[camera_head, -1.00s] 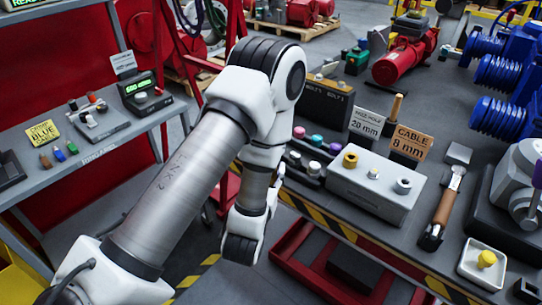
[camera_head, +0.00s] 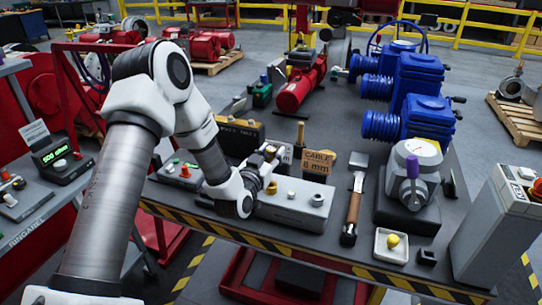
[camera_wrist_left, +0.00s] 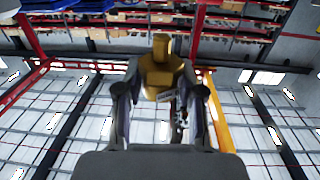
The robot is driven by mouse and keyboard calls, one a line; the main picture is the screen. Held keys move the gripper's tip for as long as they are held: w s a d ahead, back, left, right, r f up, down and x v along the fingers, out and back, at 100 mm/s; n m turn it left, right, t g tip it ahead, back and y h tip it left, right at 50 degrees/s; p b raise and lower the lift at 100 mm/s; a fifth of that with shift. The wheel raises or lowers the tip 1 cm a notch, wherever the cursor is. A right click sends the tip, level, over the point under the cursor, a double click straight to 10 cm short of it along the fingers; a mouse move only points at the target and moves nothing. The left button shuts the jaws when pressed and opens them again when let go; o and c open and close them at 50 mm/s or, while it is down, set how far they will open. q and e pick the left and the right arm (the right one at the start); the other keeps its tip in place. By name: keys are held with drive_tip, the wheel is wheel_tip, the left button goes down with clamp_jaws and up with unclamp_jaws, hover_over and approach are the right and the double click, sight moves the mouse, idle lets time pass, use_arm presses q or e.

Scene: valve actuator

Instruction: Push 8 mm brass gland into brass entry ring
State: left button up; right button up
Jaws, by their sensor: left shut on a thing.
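My left gripper (camera_head: 267,158) is at the end of the left arm, beside the grey block. In the left wrist view the gripper (camera_wrist_left: 162,100) is shut on a brass gland (camera_wrist_left: 160,72), which stands up between its two fingers. The brass entry ring (camera_head: 271,187) sits at the left end of the grey block (camera_head: 300,210). The gripper is close above and behind it in the picture. Whether the gland touches the ring cannot be told; the head view shows the gland too small and partly hidden. My right gripper is not in view.
A white fitting (camera_head: 291,195) and a silver ring (camera_head: 317,200) stand on the same block. A hammer (camera_head: 353,207), a white tray (camera_head: 391,252) with a yellow piece, and a grey actuator (camera_head: 411,180) lie to the right.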

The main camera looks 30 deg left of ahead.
use_arm(q)
drive_tip(key=shift+s+f+b, duration=0.1)
drive_tip(key=shift+f+b, duration=0.45)
drive_tip(key=shift+f, duration=0.1)
wheel_tip(320, 180, down, 3)
drive_tip(key=shift+f+b, duration=0.1)
drive_tip(key=shift+b, duration=1.15)
drive_tip(key=shift+f+b, duration=0.55)
drive_tip(key=shift+f, duration=0.1)
drive_tip(key=shift+f+b, duration=1.45)
drive_tip(key=shift+f, duration=0.15)
drive_tip(key=o, duration=1.2)
drive_tip(key=shift+r, duration=0.1)
drive_tip(key=s, duration=0.4)
drive_tip(key=s+d, duration=0.1)
drive_tip(key=s, duration=0.3)
drive_tip(key=s+d, duration=0.1)
drive_tip(key=s, duration=0.2)
drive_tip(key=shift+s+d, duration=0.1)
drive_tip(key=shift+s, duration=0.3)
